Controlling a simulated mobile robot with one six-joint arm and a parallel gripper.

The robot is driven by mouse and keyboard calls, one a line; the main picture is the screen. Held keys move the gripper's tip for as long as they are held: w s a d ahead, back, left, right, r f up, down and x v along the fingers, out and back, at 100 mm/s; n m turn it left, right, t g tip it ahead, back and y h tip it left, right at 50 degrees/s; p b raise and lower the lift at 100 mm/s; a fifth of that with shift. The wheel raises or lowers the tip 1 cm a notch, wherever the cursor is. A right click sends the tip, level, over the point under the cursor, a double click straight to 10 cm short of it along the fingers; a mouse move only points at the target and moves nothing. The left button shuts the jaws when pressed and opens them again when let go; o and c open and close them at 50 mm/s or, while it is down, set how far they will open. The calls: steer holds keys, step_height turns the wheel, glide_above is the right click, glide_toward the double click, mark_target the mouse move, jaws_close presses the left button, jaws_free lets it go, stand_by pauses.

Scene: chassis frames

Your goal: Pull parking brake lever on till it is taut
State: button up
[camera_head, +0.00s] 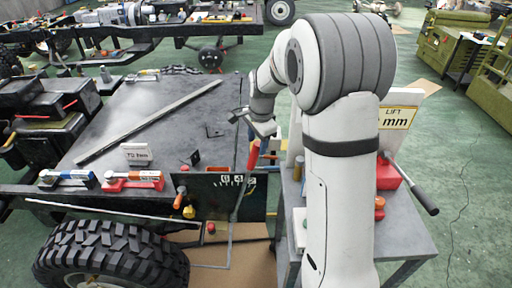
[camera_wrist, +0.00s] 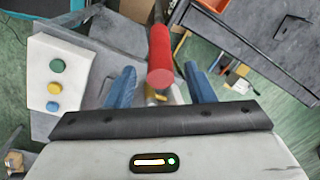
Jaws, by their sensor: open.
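The lever with a red grip (camera_head: 253,154), probably the parking brake lever, stands by the right edge of the dark chassis table, above a black panel (camera_head: 222,197) with pale scale marks. My gripper (camera_head: 256,122) is just above the grip. In the wrist view my gripper (camera_wrist: 161,88) is open, its two blue fingers apart. The red grip (camera_wrist: 160,48) shows between and beyond them, its rounded end toward the camera. A gap shows on each side, so the grip is not clamped. The lever's lower end is mostly hidden.
A grey side table (camera_head: 408,235) stands right, with a red block (camera_head: 388,173) and a black-handled lever (camera_head: 424,196). An orange-handled lever (camera_head: 180,198) is left on the panel. A white box with coloured buttons (camera_wrist: 58,75) is near the left finger. A large tyre (camera_head: 105,258) stands below.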

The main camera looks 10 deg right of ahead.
mark_target(256, 151)
steer(key=f, duration=0.4)
steer(key=shift+w+a+f+p, duration=0.15)
steer(key=shift+w+f+p, duration=0.2)
steer(key=shift+f, duration=0.05)
jaws_close()
